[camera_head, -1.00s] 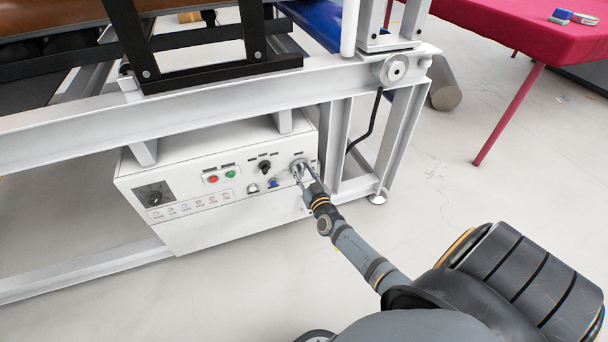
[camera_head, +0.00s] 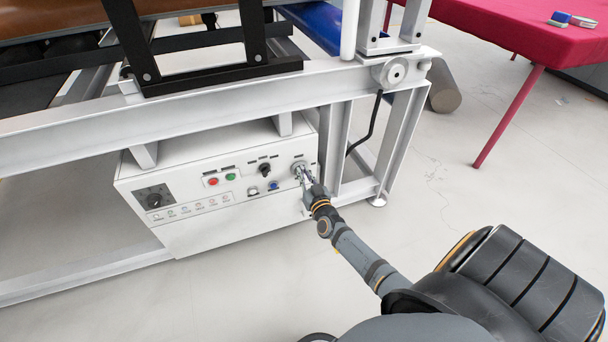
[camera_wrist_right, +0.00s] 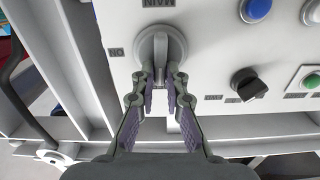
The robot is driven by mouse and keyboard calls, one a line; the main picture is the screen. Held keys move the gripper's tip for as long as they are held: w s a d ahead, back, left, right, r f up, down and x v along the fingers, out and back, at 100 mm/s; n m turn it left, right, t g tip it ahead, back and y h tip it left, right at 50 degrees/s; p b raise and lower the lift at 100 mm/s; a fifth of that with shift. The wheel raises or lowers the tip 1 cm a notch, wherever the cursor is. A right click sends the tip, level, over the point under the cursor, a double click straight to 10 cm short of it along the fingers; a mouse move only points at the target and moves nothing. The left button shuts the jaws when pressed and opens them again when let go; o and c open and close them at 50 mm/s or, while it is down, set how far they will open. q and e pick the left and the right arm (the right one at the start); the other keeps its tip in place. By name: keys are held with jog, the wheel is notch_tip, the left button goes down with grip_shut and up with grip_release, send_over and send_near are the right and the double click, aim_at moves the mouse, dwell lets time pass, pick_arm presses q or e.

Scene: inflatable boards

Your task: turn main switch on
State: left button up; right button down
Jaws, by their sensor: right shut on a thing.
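The main switch (camera_wrist_right: 162,48) is a round grey rotary knob with a raised bar handle, at the right end of the white control box (camera_head: 190,235). In the wrist view it lies below an upside-down "MAIN" label, with "ON" lettering beside it. In the head view the main switch (camera_head: 299,166) is partly covered by my right gripper (camera_head: 304,177). My right gripper's fingertips (camera_wrist_right: 161,77) are shut on the switch's handle, one on each side. My left gripper is not in view.
Near the main switch are a black selector (camera_head: 265,169), a blue button (camera_head: 273,186), a red button (camera_head: 213,182) and a green button (camera_head: 230,177). A black dial (camera_head: 154,200) sits at the box's left. White frame legs stand right of the box. A red table (camera_head: 530,30) stands behind.

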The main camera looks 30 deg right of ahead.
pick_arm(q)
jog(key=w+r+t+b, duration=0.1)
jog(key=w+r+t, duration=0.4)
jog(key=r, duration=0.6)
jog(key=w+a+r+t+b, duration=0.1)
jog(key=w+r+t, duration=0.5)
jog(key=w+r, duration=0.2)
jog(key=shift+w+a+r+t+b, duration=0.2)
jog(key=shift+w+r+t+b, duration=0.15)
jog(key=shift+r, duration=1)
pick_arm(e)
jog(key=shift+s+d+f+m, duration=0.1)
jog(key=shift+d+f+m, duration=0.15)
jog(key=shift+m, duration=2.7)
jog(key=shift+s+d+f+m, duration=0.15)
jog(key=shift+f+m, duration=0.1)
jog(key=shift+m, duration=2.65)
jog(key=shift+w+d+f+m, duration=0.1)
jog(key=shift+d+f+m, duration=0.15)
jog(key=shift+m, duration=2.7)
jog(key=c, duration=1.4)
grip_release()
jog(key=v, duration=1.2)
jog(key=shift+a, duration=0.1)
